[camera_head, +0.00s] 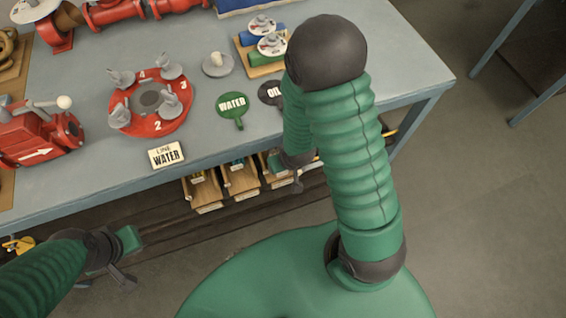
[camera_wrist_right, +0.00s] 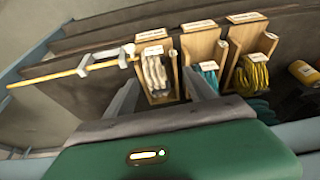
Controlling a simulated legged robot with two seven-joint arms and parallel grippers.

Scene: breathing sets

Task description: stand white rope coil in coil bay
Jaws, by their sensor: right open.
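The white rope coil (camera_wrist_right: 155,72) shows in the right wrist view, upright in the leftmost wooden coil bay (camera_wrist_right: 171,68) of a row under labels. My right gripper (camera_wrist_right: 160,93) is open, with its fingers apart on either side of the coil in the picture. I cannot tell whether they touch it. In the head view the right gripper (camera_head: 297,185) hangs beside the bench's front edge, near the wooden bays (camera_head: 240,181), and the white coil cannot be made out. My left gripper (camera_head: 126,277) is low at the left, away from the bays; its jaw opening is unclear.
Teal (camera_wrist_right: 207,72) and yellow (camera_wrist_right: 252,73) coils stand in neighbouring bays. A yellow rod (camera_wrist_right: 45,79) with a pale clip (camera_wrist_right: 105,56) lies left of the bays. The bench top (camera_head: 200,120) above holds a red valve (camera_head: 35,135) and a red round plate (camera_head: 150,123).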

